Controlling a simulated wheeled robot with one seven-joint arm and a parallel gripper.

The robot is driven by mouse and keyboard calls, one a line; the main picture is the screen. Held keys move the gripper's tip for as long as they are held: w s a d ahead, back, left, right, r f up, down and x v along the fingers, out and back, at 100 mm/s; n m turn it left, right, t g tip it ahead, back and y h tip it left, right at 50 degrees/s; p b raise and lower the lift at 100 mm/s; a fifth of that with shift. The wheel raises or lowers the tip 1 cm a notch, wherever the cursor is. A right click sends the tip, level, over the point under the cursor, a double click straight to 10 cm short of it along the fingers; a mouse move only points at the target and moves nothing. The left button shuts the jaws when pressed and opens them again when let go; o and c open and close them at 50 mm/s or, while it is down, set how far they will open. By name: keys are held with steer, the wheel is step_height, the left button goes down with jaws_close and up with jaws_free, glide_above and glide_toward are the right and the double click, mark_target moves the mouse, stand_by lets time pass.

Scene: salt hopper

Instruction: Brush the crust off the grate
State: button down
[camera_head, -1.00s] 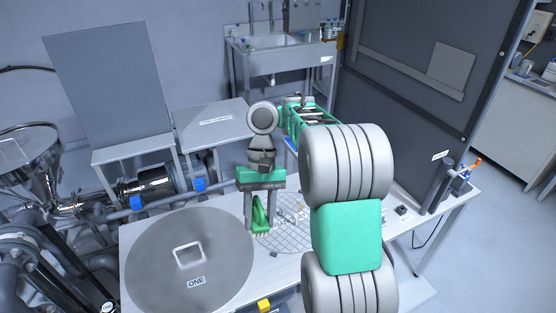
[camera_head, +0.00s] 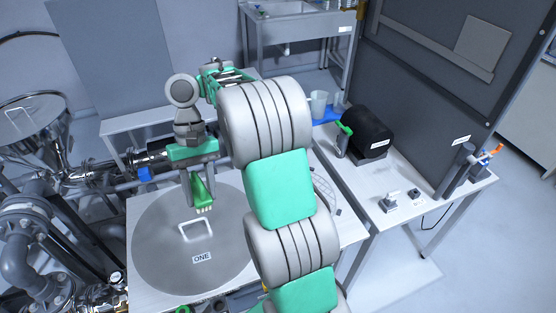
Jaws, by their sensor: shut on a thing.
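My gripper (camera_head: 201,193) is shut on a green brush (camera_head: 203,189), held upright with its pale bristles pointing down. The brush is above the back right part of the round grey lid marked ONE (camera_head: 165,262); I cannot tell whether the bristles touch it. The round wire grate (camera_head: 326,190) lies on the table to the right of the lid. Most of the grate is hidden behind my arm, and only its right edge shows. I cannot make out crust on the part that shows.
A second table (camera_head: 372,185) on the right carries a black rounded device (camera_head: 366,131) and small grey fittings (camera_head: 389,203). White cups (camera_head: 319,103) stand on a blue tray behind. Pipes and a steel hopper (camera_head: 30,115) crowd the left. A tall dark panel (camera_head: 440,80) stands at the back right.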

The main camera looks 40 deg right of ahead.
steer(key=shift+w+d+f+m, duration=0.15)
steer(key=shift+w+m, duration=0.05)
steer(key=shift+m, duration=0.2)
steer(key=w+d+f+m+t+y, duration=0.1)
steer(key=w+d+f+m+t, duration=0.25)
steer(key=d+m, duration=0.5)
steer(key=w+d+f+m+t+y, duration=0.15)
steer(key=w+d+f+m, duration=0.3)
steer(key=d+m, duration=0.45)
steer(key=s+d+f+m+t+h, duration=0.1)
steer(key=d+f+m, duration=0.25)
steer(key=d, duration=0.35)
steer(key=s+d+f+m+t+h+b, duration=0.1)
steer(key=d+f+m, duration=0.1)
steer(key=d+m, duration=0.35)
steer(key=s+d+f+m+t+h, duration=0.1)
steer(key=s+d+f+m, duration=0.15)
steer(key=d, duration=0.65)
steer(key=b+x, duration=0.1)
steer(key=b, duration=0.1)
steer(key=b+x, duration=0.1)
steer(key=x, duration=0.1)
steer(key=b+x, duration=0.2)
steer(key=shift+s+d+f+b, duration=0.3)
steer(key=shift+s+d+b, duration=0.05)
